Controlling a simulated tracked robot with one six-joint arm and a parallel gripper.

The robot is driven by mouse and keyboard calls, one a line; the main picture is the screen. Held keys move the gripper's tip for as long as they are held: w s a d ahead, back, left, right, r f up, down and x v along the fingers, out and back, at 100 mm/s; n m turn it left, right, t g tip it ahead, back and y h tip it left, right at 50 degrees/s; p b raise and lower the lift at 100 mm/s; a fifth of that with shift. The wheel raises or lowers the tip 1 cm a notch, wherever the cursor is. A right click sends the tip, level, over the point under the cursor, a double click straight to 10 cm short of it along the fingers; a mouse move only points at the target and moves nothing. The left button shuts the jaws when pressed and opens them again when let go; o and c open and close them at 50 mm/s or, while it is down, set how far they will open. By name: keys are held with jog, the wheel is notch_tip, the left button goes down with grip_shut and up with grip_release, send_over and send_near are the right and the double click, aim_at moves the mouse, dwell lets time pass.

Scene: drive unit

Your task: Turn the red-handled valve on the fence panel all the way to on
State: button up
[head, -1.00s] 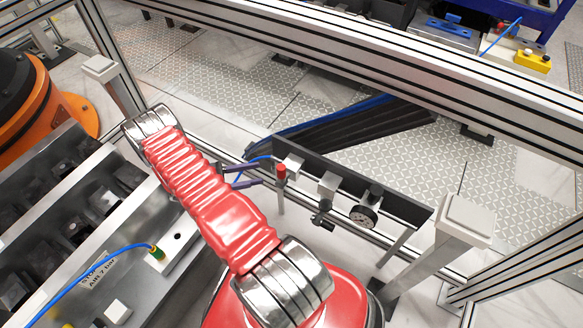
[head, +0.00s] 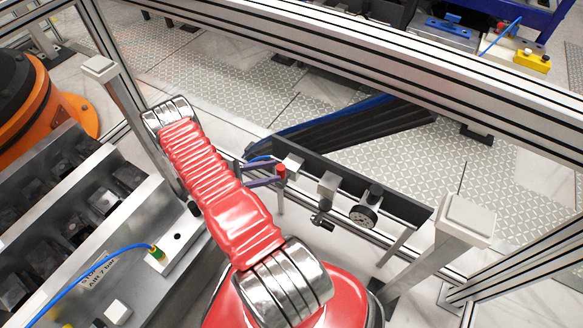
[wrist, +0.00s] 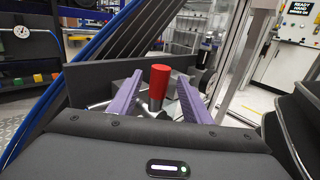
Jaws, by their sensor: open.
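The red valve handle (head: 281,170) is a small upright red cylinder on the dark fence panel (head: 330,181). In the wrist view the red handle (wrist: 159,82) stands upright between the two purple fingers of my gripper (wrist: 156,98). In the head view my gripper (head: 264,173) reaches the handle from the left, one finger on each side of it. The fingers are open, with a gap showing beside the handle. The lower part of the valve is partly hidden behind my gripper body in the wrist view.
A grey block fitting (head: 327,185) and a round dark gauge or knob (head: 364,212) sit to the right on the same panel. An aluminium fence rail (head: 400,75) runs above. A post with a square cap (head: 465,218) stands at right. A blue hose (head: 90,265) lies at left.

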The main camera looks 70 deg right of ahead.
jog(key=x, duration=0.8)
grip_shut()
dwell(0.5)
